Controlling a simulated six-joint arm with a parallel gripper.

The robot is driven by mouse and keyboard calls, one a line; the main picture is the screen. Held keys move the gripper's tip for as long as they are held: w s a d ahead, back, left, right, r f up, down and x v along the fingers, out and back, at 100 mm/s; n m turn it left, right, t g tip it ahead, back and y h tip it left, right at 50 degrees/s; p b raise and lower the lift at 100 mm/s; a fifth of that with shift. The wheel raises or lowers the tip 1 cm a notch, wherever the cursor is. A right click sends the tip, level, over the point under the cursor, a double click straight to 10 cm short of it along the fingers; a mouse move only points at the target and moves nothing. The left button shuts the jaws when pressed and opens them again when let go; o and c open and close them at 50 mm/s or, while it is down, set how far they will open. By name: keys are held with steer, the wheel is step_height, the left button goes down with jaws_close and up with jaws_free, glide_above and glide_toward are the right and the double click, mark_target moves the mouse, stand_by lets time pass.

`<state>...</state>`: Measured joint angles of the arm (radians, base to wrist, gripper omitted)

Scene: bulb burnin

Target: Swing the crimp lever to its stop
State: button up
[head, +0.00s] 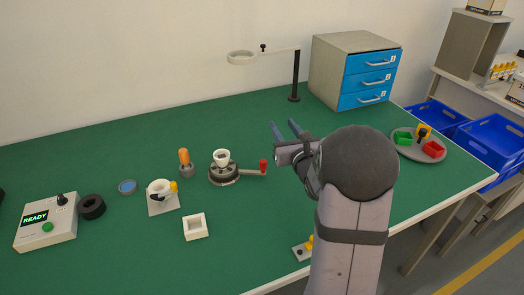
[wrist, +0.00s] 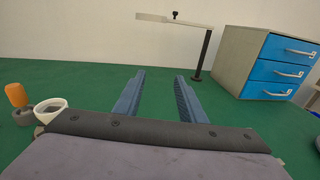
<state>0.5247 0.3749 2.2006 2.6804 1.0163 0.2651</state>
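The crimp lever (head: 250,171) is a pale bar with a red knob (head: 263,166) at its end. It points right from a round dark-based fixture (head: 224,180) in the middle of the bench. A white cup-like holder (head: 222,157) sits on top of the fixture and also shows at the left of the wrist view (wrist: 50,107). My gripper (head: 285,130) is to the right of the knob and above the bench, apart from it. Its two blue fingers (wrist: 158,95) are spread with nothing between them. The lever does not show in the wrist view.
An orange bulb (head: 184,157) stands in a grey socket left of the fixture. A lamp stand (head: 295,80) and blue-drawer cabinet (head: 355,70) are at the back. A control box reading READY (head: 46,224) is at left, and a round tray (head: 405,151) is at right.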

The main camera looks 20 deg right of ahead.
steer(key=s+d+f+g+p, duration=0.1)
steer(key=s+d+p, duration=0.2)
steer(key=d, duration=0.7)
steer(key=n+g+y, duration=0.5)
steer(key=n+y, duration=0.5)
glide_toward(265, 162)
steer(key=w, duration=0.2)
steer(key=w+a+f, duration=0.1)
steer(key=shift+w, duration=0.1)
steer(key=shift+a+f+m, duration=0.1)
steer(key=shift+a+m, duration=0.2)
steer(key=shift+m, duration=0.3)
steer(key=shift+p, duration=0.3)
steer(key=shift+p+x, duration=0.4)
steer(key=shift+x, duration=3.1)
steer(key=shift+a, duration=0.1)
jaws_close()
